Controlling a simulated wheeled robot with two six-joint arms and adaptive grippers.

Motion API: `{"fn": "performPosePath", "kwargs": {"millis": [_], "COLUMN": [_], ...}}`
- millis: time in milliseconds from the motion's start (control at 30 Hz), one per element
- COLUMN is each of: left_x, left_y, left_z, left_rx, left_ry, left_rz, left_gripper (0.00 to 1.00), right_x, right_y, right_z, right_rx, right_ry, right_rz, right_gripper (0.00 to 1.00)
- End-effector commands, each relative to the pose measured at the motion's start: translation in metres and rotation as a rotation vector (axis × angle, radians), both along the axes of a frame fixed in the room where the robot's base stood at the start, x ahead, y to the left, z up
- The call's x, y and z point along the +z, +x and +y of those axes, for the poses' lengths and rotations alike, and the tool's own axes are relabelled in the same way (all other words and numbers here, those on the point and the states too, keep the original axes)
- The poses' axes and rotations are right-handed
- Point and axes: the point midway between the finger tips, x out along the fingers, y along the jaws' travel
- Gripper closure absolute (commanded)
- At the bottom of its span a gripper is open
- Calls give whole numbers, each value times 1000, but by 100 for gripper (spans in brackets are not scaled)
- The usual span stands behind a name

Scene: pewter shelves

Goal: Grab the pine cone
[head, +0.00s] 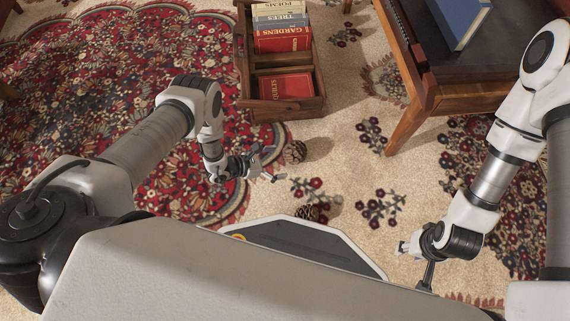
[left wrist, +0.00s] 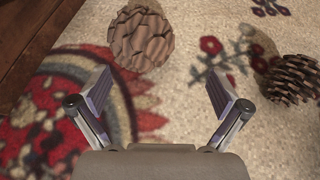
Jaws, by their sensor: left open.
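Two brown, scaly, cone-like things lie on the carpet. The farther one (head: 295,151) is rounder and lighter; in the left wrist view it lies at the top, just left of centre (left wrist: 141,38). The nearer one (head: 308,212) is darker with raised scales, beside my base; it shows at the right edge of the left wrist view (left wrist: 292,78). Both look like pine cones. My left gripper (head: 267,164) is open and empty, its fingers apart (left wrist: 162,85), just short of the lighter cone. My right gripper (head: 414,266) hangs low at the right, its finger gap unclear.
A wooden book crate (head: 282,107) with several books stands behind the lighter cone. A wooden table (head: 470,98) bearing a blue book (head: 460,20) stands at the upper right. Patterned carpet (head: 345,165) lies open between the cones and the table.

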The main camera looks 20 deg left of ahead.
Motion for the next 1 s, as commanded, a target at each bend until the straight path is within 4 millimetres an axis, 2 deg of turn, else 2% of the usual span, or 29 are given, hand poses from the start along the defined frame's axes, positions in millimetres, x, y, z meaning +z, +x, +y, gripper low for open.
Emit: {"fn": "performPosePath", "kwargs": {"millis": [33,100,300,500,600,767,800,867,900,933,1000], "left_x": [-11,-12,-19,-34,-35,-32,-32,-32,-32,-32,-32], "left_y": [9,20,36,60,66,66,66,66,66,66,66], "left_z": [4,4,-13,-36,-43,-43,-43,-43,-43,-43,-43], "left_rx": [45,75,79,76,76,78,78,78,78,78,77], "left_ry": [-17,-30,-32,-33,-31,-30,-30,-30,-30,-30,-30], "left_rz": [-35,-62,-63,-63,-60,-59,-59,-59,-59,-59,-58], "left_gripper": [0,0,0,0,0,0,7,28,43,50,51], "right_x": [-12,-16,-28,-55,-58,-55,-55,-55,-55,-55,-55], "right_y": [0,0,0,2,2,2,2,2,2,2,2], "right_z": [0,0,0,0,-1,-1,-1,-1,-1,-1,-1], "right_rx": [1,1,0,-5,-7,-7,-7,-7,-7,-7,-7], "right_ry": [0,0,0,-1,-1,-1,-1,-1,-1,-1,-1], "right_rz": [0,-1,-1,-5,-6,-7,-7,-7,-7,-6,-6], "right_gripper": [60,60,60,60,60,60,60,60,60,60,60]}}
